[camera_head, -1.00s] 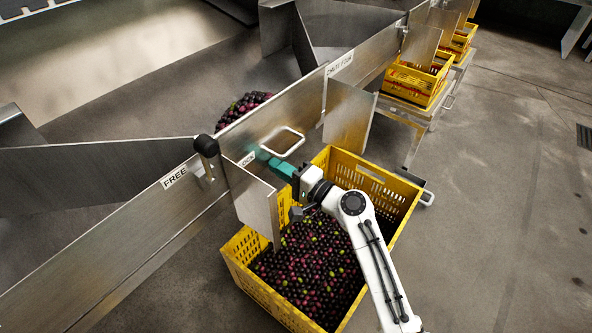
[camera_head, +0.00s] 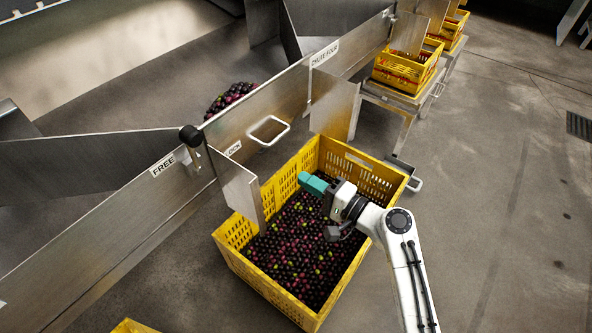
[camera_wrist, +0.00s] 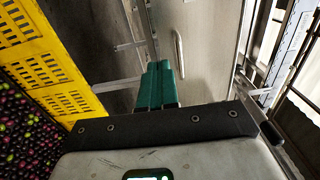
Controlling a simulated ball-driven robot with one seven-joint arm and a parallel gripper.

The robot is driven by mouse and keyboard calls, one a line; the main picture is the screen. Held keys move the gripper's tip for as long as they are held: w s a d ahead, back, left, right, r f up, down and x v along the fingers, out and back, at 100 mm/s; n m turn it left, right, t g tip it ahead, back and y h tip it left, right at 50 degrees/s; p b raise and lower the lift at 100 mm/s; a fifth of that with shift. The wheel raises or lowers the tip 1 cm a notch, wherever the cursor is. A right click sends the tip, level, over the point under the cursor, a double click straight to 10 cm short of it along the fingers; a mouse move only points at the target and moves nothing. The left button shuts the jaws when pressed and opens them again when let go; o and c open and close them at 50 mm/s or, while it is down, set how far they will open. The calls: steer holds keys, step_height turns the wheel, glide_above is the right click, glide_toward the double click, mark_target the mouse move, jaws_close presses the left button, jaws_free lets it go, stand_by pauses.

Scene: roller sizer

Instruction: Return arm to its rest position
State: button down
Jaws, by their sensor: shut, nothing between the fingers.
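My gripper (camera_head: 304,178) has teal fingers and is shut with nothing between them. In the head view it hangs over the yellow crate (camera_head: 345,160) of dark and green olives (camera_head: 310,235), near the crate's far side. In the wrist view my gripper (camera_wrist: 162,68) shows its two fingers side by side, with the crate (camera_wrist: 40,50) to their left. The pale looped handle (camera_head: 268,130) on the metal chute wall (camera_head: 230,115) stands clear of the fingers; it also shows in the wrist view (camera_wrist: 179,52). My white arm reaches in from the lower right.
A black-knobbed lever (camera_head: 191,136) stands between the FREE and LOCK labels. A metal plate (camera_head: 240,190) juts over the crate's left side. More yellow crates (camera_head: 408,72) stand on metal stands at the upper right. The floor (camera_head: 500,220) at the right is clear.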

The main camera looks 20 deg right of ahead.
steer(key=shift+s+d, duration=0.25)
steer(key=shift+s, duration=0.1)
steer(key=s+f+n+g+h, duration=0.3)
steer(key=s+f+n+g, duration=0.4)
steer(key=s+f, duration=0.5)
steer(key=s+d+n+g+h, duration=0.25)
steer(key=s+d+h, duration=0.2)
steer(key=s, duration=0.65)
steer(key=s+d+n+g+h, duration=0.1)
steer(key=s+d+g+h, duration=0.25)
steer(key=s+d, duration=0.45)
step_height(320, 180, up, 33)
steer(key=s+a+p, duration=0.1)
steer(key=s+p, duration=0.1)
steer(key=p, duration=3)
steer(key=shift+s+a+r+g, duration=0.2)
steer(key=shift+a+g, duration=0.1)
steer(key=shift+g, duration=0.1)
steer(key=shift+w, duration=0.1)
